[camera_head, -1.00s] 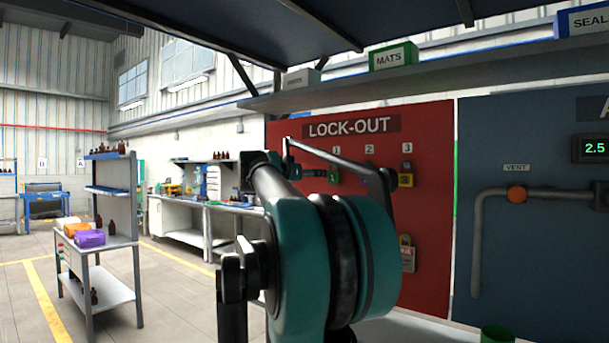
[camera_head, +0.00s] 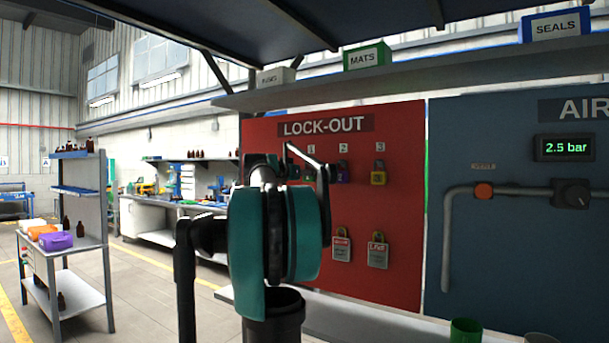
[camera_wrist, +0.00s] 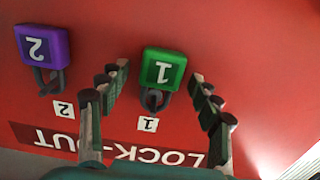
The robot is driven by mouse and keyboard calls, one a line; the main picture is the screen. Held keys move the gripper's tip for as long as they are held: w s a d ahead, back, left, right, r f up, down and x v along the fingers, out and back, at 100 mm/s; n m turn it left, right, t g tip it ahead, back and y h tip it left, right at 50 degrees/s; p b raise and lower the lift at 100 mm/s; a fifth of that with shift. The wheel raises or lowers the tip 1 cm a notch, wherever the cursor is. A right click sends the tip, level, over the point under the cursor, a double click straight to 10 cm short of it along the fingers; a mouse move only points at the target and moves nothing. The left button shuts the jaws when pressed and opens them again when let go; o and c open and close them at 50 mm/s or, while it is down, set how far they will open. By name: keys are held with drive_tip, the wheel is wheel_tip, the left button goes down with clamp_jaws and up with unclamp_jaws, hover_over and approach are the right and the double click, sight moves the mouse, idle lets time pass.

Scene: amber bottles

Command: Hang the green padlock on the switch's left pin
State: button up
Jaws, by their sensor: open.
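The green padlock (camera_wrist: 163,70), marked 1, hangs against the red lock-out board in the wrist view, which shows it upside down. Its dark shackle is around its peg. In the head view only part of the green padlock (camera_head: 309,178) shows beside my arm. My gripper (camera_wrist: 160,76) is open, with one finger on each side of the green padlock and a gap on both sides. Whether the fingertips reach as deep as the padlock is hard to tell. I cannot make out the switch or its left pin in either view.
A purple padlock (camera_wrist: 42,45), marked 2, hangs beside the green one. Two tagged padlocks, one (camera_head: 341,248) and another (camera_head: 377,254), hang lower on the red board (camera_head: 400,215). A pipe (camera_head: 447,235) runs along the blue panel.

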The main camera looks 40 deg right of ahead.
drive_tip(key=shift+c, duration=0.3)
drive_tip(key=c, duration=1.3)
drive_tip(key=shift+o, duration=0.2)
drive_tip(key=shift+r, duration=0.55)
drive_tip(key=shift+s+a, duration=0.1)
drive_tip(key=shift+a, duration=0.05)
drive_tip(key=v, duration=0.6)
drive_tip(key=shift+a+f, duration=0.2)
drive_tip(key=shift+a, duration=0.15)
drive_tip(key=shift+s, duration=0.15)
